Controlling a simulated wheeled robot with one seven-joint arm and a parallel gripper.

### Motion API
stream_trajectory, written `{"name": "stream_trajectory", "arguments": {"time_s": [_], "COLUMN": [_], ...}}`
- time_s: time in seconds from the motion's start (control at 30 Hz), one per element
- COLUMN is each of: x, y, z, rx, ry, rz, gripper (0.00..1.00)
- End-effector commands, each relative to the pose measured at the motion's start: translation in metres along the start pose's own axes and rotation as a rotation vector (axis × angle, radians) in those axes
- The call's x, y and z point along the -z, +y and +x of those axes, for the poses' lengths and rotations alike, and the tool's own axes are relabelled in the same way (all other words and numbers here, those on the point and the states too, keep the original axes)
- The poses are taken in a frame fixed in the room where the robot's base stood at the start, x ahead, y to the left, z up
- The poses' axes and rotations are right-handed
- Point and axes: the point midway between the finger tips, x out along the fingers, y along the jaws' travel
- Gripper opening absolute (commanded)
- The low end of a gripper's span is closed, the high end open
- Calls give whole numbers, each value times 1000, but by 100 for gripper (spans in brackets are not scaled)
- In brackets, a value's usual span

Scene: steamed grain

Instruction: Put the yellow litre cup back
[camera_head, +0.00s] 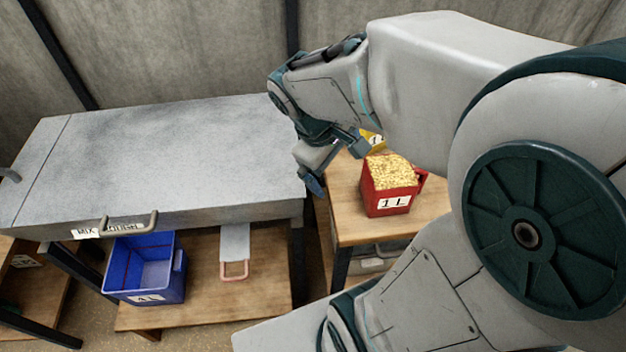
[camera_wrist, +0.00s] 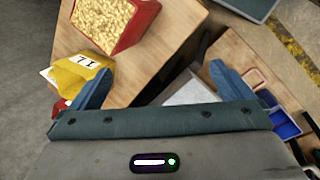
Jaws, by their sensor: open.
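In the head view only a bit of the yellow cup (camera_head: 374,138) shows, behind my gripper. My gripper (camera_wrist: 162,82) is open with nothing between its fingers. Its left finger overlaps the cup's right edge in the wrist view; I cannot tell whether they touch. In the head view my gripper (camera_head: 336,168) hangs at the left edge of the small table.
A red 1 L cup (camera_head: 389,193) full of grain stands in front of the yellow cup on the small wooden table (camera_head: 345,205). A grey lidded bench (camera_head: 170,160) fills the left. A blue 4 L bin (camera_head: 145,275) and a pink-handled scoop-like tool (camera_head: 235,250) lie on a low shelf.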

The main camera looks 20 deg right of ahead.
Motion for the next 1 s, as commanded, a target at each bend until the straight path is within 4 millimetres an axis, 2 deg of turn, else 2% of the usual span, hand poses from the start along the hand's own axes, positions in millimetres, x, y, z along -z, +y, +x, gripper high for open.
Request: {"name": "stream_trajectory", "arguments": {"time_s": [0.13, 0.33, 0.5, 1.0], "x": [-12, -15, -16, -16], "y": [-35, -63, -69, -69], "z": [-20, -37, -41, -41], "rx": [132, 255, 286, 286], "ry": [149, 261, 284, 283], "rz": [258, 463, 511, 509], "gripper": [100, 100, 100, 100]}}
